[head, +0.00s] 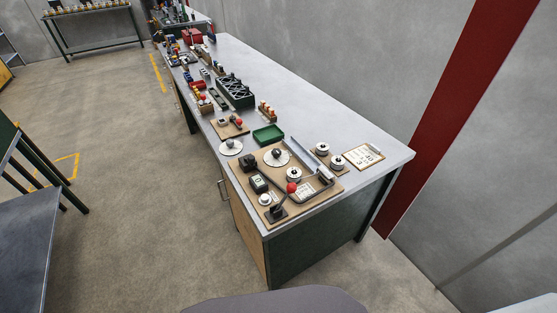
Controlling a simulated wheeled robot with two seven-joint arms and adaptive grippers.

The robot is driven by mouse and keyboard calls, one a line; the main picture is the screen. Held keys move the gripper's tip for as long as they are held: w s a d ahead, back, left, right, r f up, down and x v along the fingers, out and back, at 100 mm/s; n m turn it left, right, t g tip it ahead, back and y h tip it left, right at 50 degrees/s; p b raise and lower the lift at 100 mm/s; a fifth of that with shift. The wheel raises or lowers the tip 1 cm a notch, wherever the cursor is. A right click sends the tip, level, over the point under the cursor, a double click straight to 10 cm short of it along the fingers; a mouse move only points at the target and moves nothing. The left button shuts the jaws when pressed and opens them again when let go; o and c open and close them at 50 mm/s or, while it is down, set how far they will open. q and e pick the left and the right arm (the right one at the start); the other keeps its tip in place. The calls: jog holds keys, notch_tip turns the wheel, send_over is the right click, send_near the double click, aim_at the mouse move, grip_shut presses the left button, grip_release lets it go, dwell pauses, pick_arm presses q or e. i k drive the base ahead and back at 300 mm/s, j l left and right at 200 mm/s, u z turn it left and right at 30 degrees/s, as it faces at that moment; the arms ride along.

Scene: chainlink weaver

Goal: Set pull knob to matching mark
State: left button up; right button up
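A tan control board (243,184) lies at the near end of the long grey workbench (330,120). It carries a white disc with a dark knob (277,156), a black knob (248,162), several white round knobs such as this one (294,174), a dark box with a small display (258,183), and a lever with a red ball (292,187). I cannot tell which is the pull knob, and any marks are too small to read. Neither gripper is in view.
A smaller red-ball board (231,126) and a black rack (235,92) stand farther back.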

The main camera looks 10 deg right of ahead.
aim_at(276, 153)
jog(key=i+j, duration=0.1)
jog(key=j, duration=0.3)
jog(key=i+j, duration=0.1)
jog(key=j, duration=0.75)
jog(key=i+j, duration=0.15)
jog(key=j, duration=0.25)
